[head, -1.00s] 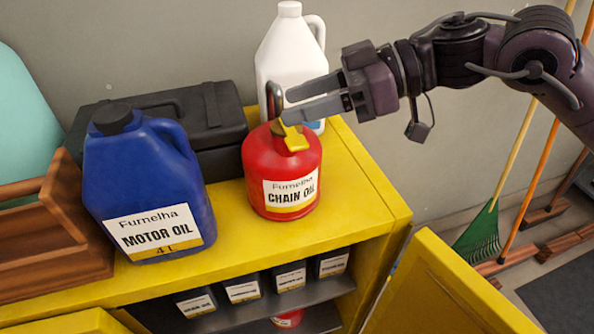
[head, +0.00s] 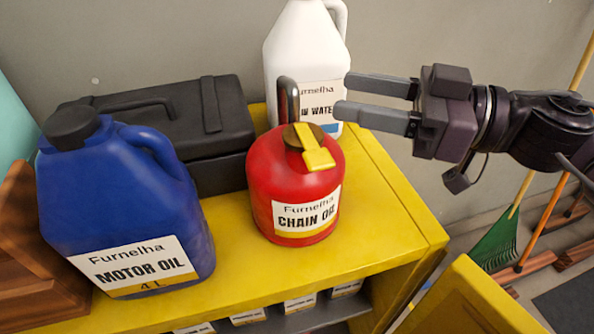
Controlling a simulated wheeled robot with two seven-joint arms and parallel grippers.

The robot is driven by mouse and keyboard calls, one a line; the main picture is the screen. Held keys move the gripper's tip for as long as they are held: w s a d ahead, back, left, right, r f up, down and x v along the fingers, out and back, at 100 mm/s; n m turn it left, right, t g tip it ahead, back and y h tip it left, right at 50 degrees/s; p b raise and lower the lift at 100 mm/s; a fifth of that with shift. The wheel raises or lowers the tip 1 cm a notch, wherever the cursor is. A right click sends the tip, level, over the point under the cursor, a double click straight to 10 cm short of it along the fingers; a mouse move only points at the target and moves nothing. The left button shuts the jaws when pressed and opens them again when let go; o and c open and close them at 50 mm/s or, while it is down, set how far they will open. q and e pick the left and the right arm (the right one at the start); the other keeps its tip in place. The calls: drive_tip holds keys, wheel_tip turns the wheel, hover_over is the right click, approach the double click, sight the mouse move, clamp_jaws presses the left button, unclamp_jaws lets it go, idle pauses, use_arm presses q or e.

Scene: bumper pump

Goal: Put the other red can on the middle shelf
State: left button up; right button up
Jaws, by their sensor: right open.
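A red chain oil can (head: 275,190) with a yellow spout piece and a metal handle stands upright on top of the yellow cabinet (head: 385,218). My right gripper (head: 343,97) is open and empty. It points left, just right of the can's handle and in front of the white jug, apart from the can. A shelf (head: 318,318) inside the cabinet shows only in part, with several dark labelled containers (head: 300,302) on it. No other red can shows now. My left gripper is not in view.
A blue motor oil jug (head: 120,205) stands left of the can. A black case (head: 200,125) and a white water jug (head: 300,50) stand behind. A wooden crate (head: 40,250) is at the left. The yellow cabinet door (head: 465,300) stands open at lower right.

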sight(298, 92)
drive_tip(key=p+x, duration=0.1)
drive_tip(key=x, duration=0.1)
drive_tip(key=p+x, duration=0.2)
drive_tip(key=x, duration=0.1)
drive_tip(key=shift+w+a+f, duration=0.1)
drive_tip(key=shift+w+f, duration=0.05)
drive_tip(key=shift+f, duration=0.1)
drive_tip(key=shift+w+a+f, duration=0.15)
drive_tip(key=shift+a+f, duration=0.05)
drive_tip(key=shift+a, duration=0.1)
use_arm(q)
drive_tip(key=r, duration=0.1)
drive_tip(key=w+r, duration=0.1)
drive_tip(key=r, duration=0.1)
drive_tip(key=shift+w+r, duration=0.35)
use_arm(e)
drive_tip(key=shift+d, duration=0.1)
drive_tip(key=shift+c, duration=1.3)
clamp_jaws()
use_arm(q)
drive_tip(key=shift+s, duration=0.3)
